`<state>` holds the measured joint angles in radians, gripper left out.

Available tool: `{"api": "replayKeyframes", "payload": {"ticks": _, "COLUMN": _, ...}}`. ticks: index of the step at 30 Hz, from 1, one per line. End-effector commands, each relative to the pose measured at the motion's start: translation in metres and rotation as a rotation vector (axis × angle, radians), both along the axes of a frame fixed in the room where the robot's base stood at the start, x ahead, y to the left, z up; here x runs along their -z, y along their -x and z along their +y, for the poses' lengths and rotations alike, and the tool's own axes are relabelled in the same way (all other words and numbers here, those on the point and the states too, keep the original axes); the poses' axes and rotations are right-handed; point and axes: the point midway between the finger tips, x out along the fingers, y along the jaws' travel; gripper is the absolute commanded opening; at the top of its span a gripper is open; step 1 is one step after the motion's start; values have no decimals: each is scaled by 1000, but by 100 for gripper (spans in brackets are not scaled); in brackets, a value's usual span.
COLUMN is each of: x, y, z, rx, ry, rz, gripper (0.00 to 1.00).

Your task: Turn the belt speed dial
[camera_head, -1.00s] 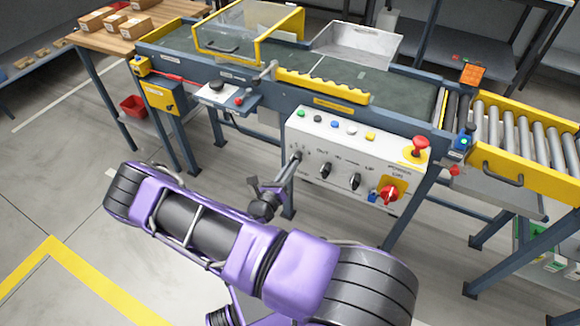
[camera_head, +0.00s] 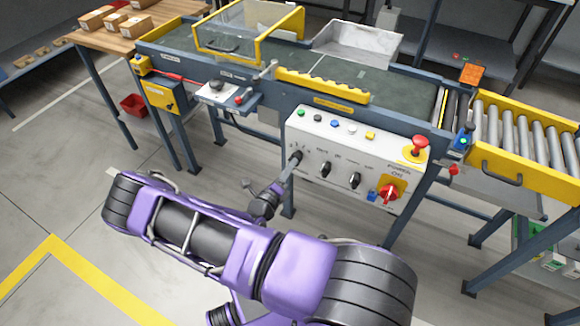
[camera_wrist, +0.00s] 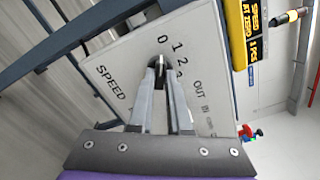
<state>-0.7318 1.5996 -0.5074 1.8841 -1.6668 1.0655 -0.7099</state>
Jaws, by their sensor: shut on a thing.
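The belt speed dial (camera_wrist: 157,62) is a dark knob on the white control panel (camera_head: 316,133). In the wrist view the word SPEED and a scale with 0, 1 and 2 are printed around it. My gripper (camera_wrist: 156,72) is shut on the dial, with both fingertips on it, and the fingers hide part of the dial and its scale.
Right of it on the panel are two black knobs (camera_head: 326,169), a red-and-yellow power switch (camera_head: 390,192) and a red mushroom button (camera_head: 419,144). A row of small buttons (camera_head: 335,124) runs along the top. The conveyor belt (camera_head: 375,82) lies above.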

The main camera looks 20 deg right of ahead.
Motion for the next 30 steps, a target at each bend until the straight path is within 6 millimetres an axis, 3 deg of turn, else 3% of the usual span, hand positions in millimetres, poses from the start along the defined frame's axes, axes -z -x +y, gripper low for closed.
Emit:
{"api": "replayKeyframes", "payload": {"ticks": 11, "x": 1, "y": 0, "z": 1, "rx": -1, "ry": 2, "rz": 6, "gripper": 0}}
{"api": "replayKeyframes", "payload": {"ticks": 12, "x": 1, "y": 0, "z": 1, "rx": -1, "ry": 2, "rz": 6, "gripper": 23}}
{"api": "replayKeyframes", "payload": {"ticks": 16, "x": 1, "y": 0, "z": 0, "rx": 0, "ry": 2, "rz": 4, "gripper": 46}}
{"api": "replayKeyframes", "payload": {"ticks": 25, "x": 0, "y": 1, "z": 1, "rx": 0, "ry": 2, "rz": 4, "gripper": 46}}
{"api": "replayKeyframes", "payload": {"ticks": 30, "x": -1, "y": 10, "z": 14, "rx": -1, "ry": 2, "rz": 3, "gripper": 46}}
